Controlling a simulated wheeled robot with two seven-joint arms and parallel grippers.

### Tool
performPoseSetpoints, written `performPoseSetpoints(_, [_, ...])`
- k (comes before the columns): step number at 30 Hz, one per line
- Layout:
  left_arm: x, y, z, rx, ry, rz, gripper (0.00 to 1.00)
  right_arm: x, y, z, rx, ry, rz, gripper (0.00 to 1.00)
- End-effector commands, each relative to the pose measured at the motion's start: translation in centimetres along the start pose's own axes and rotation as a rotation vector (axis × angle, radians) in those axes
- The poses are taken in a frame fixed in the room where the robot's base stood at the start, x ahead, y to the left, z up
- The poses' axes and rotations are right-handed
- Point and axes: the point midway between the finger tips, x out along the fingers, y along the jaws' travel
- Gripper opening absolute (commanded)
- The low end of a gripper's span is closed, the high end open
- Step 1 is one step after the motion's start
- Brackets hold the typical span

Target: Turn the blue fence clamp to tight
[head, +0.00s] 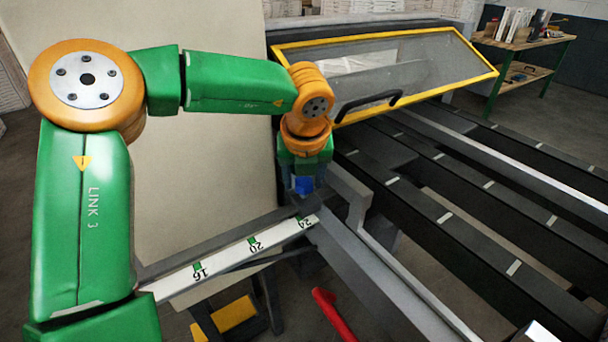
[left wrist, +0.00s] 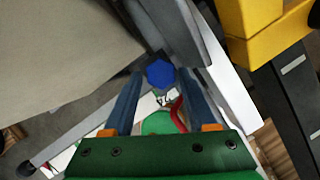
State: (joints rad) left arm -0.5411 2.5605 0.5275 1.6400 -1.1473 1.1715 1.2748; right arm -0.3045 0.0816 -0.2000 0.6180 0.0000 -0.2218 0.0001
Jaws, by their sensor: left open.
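The blue fence clamp (left wrist: 160,73) shows in the left wrist view as a blue, many-sided knob between the fingertips of my left gripper (left wrist: 161,72). The fingers are apart, with a gap on each side of the knob in the picture. I cannot tell how deep the knob sits between them. In the head view my left gripper (head: 303,180) points down over the far end of the scaled rail, and a patch of blue shows there. Most of the clamp is hidden by my wrist. My right gripper is not in view.
A white scale rail (head: 225,257) marked 16, 20 and 24 runs below the wrist. A yellow-framed clear guard (head: 440,42) with a black handle (head: 367,106) stands close behind. A red handle (head: 334,315) sticks up in front. A workbench (head: 520,40) stands back right.

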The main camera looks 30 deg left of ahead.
Motion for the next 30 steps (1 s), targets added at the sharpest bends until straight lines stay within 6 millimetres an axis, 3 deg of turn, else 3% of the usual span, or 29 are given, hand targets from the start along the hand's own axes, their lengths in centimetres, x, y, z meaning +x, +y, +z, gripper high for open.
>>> performPoseSetpoints(6, [0.2, 0.0, 0.0, 0.0, -0.001, -0.001, 0.57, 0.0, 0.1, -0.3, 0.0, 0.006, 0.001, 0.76])
performPoseSetpoints(13, [0.1, 0.0, 0.0, -0.001, 0.0, -0.001, 0.0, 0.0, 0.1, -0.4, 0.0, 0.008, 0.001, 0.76])
performPoseSetpoints(23, [0.2, 0.0, 0.0, 0.037, -0.002, -0.018, 0.0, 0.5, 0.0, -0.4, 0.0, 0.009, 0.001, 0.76])
performPoseSetpoints(30, [0.3, 0.1, 0.0, 0.177, -0.005, -0.078, 0.0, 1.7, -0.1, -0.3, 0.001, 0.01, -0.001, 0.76])
